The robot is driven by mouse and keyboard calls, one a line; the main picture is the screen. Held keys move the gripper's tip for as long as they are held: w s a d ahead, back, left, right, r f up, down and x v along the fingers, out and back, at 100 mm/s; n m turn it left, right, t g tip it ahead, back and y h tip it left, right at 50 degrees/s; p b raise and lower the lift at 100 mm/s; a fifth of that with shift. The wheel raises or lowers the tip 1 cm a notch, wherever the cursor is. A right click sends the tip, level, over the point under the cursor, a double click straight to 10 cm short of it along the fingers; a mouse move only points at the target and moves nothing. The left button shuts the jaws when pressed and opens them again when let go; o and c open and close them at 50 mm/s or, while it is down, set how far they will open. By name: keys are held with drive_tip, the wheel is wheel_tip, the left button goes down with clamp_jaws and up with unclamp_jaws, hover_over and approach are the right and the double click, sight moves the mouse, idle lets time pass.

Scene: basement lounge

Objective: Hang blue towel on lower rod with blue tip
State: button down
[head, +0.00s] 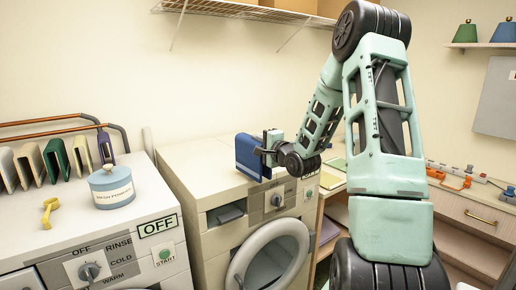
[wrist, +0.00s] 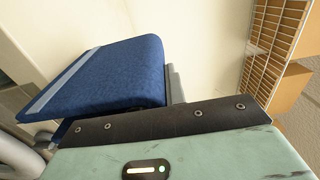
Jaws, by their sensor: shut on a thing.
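The blue towel (head: 247,158) is folded into a thick pad and held above the front top of the right-hand machine. My gripper (head: 267,151) is shut on its right side. In the wrist view the towel (wrist: 110,75) shows a pale stripe along its left side and sticks out beyond my gripper; the fingertips are mostly hidden. Two copper-coloured rods with dark curved ends stand out over the left machine: an upper rod (head: 45,121) and a lower rod (head: 50,133). I cannot make out a blue tip on either. The towel is well to the right of both rods.
Several grey, green and cream folded cloths (head: 55,158) hang by the rods, with a purple piece (head: 105,147) near their ends. A blue-grey lidded tub (head: 111,187) and yellow object (head: 48,212) stand on the left machine (head: 120,235). A wire shelf (head: 245,13) is above.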

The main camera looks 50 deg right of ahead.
drive_tip(key=shift+f, duration=1.05)
drive_tip(key=shift+f, duration=0.2)
drive_tip(key=c, duration=1.5)
unclamp_jaws()
drive_tip(key=shift+o, duration=0.2)
drive_tip(key=shift+r, duration=0.15)
drive_tip(key=b+v, duration=0.5)
drive_tip(key=v, duration=0.7)
drive_tip(key=shift+b, duration=0.3)
